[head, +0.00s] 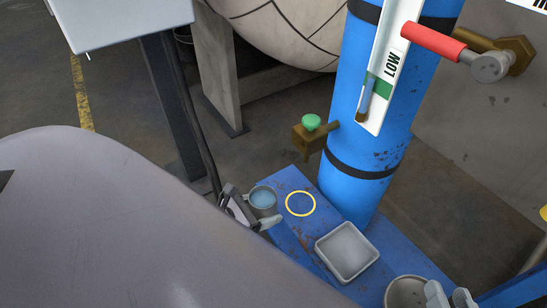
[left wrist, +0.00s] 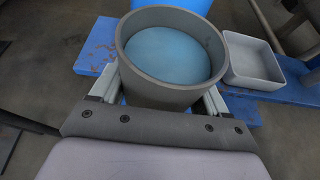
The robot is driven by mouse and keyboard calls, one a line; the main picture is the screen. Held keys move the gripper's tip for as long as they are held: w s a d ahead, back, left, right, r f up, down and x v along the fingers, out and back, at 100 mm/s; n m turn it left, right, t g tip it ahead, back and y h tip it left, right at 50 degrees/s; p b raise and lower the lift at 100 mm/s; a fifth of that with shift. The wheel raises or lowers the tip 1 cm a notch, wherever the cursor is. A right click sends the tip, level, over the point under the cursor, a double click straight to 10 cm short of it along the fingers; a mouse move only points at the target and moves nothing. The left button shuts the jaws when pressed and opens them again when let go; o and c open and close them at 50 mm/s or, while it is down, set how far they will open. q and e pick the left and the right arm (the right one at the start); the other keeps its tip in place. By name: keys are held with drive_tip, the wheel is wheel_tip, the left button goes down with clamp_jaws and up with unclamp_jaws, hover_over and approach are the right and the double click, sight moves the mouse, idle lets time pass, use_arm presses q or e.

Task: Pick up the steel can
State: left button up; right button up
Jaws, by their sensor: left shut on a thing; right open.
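The steel can (head: 263,197) is a grey round can with blue liquid inside, near the left end of the blue bench in the head view. It fills the top middle of the left wrist view (left wrist: 128,75) and looks upright. My left gripper (head: 254,218) is shut on the can, one finger on each side, as the left wrist view (left wrist: 165,105) shows. Whether the can's base touches the bench is hidden. My right gripper (head: 451,297) is open at the lower right of the head view.
A yellow ring (head: 300,216) marks the blue bench (head: 287,180) right of the can. A square grey tray (head: 347,252) and a round grey vessel (head: 404,293) stand farther right. A blue column (head: 363,100) rises behind, beside a brass valve with green knob (head: 311,123) and a red-handled valve (head: 433,41).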

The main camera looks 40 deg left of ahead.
use_arm(q)
drive_tip(key=shift+s+a+b, duration=0.1)
drive_tip(key=shift+s+a, duration=0.2)
drive_tip(key=shift+s, duration=0.45)
drive_tip(key=shift+s+a+b, duration=0.1)
drive_tip(key=shift+s+a, duration=0.15)
drive_tip(key=shift+s, duration=0.55)
drive_tip(key=shift+s+a+b, duration=0.1)
drive_tip(key=shift+s+a, duration=0.2)
drive_tip(key=shift+s, duration=0.45)
drive_tip(key=shift+s, duration=0.1)
drive_tip(key=shift+r, duration=0.2)
